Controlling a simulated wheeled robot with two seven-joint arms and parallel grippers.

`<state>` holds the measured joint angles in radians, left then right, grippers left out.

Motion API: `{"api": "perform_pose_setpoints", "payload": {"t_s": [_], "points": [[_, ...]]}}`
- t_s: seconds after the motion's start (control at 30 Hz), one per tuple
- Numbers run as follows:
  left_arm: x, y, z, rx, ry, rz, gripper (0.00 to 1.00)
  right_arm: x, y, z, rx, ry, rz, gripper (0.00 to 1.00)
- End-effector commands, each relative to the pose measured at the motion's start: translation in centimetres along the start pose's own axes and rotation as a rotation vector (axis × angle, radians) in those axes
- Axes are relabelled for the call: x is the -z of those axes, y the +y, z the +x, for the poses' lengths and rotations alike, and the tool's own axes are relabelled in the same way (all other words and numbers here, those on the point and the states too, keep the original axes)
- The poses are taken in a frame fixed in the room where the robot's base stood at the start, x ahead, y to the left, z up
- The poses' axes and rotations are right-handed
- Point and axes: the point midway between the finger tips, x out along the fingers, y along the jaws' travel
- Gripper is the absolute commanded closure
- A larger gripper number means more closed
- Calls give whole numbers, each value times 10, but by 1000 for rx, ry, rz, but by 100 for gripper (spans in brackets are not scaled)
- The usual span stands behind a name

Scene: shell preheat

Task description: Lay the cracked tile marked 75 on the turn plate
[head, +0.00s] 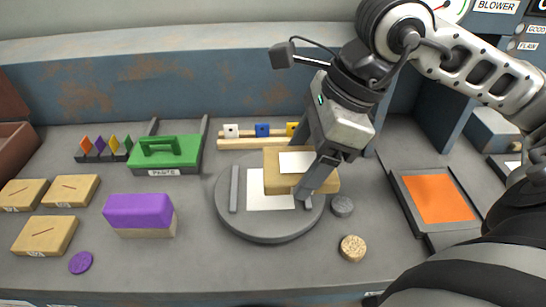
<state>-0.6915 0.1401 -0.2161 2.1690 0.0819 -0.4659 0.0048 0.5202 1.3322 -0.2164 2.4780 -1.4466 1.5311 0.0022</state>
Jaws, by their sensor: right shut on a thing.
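My right gripper (318,178) is shut on a tan block-like tile (275,177) with a white patch on its top. It holds the tile over the round grey turn plate (270,231), covering the back of the plate's white square. Whether the tile touches the plate is hard to tell. No number shows on the held tile. Three tan tiles with dark crack lines lie at the left: one at the edge (20,193), one beside it (73,188) and one in front (44,234). Their small front labels are too small to read. My left gripper is out of view.
A purple-topped block (138,211) and purple disc (80,263) lie left of the plate. A green PASTE holder (165,152) stands behind. A grey puck (342,206) and cork-like disc (353,248) sit close right of the plate. An orange-floored tray (437,198) is farther right.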

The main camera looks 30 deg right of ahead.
Motion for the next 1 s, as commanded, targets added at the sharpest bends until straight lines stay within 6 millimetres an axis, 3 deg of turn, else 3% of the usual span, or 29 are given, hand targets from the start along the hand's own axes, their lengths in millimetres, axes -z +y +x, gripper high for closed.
{"api": "perform_pose_setpoints", "payload": {"t_s": [0.13, 0.27, 0.6, 0.83, 1.0], "points": [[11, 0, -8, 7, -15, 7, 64, -1, -4, 0, 0, 5, -6, 65], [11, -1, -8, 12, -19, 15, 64, -9, -22, 16, -1, -4, -6, 65], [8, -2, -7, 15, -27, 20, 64, -8, -54, 66, 1, 1, -6, 65], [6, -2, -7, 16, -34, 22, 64, -8, -64, 80, 2, 0, -7, 65], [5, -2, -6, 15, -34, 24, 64, 2, -65, 105, 0, 4, -6, 65]]}}
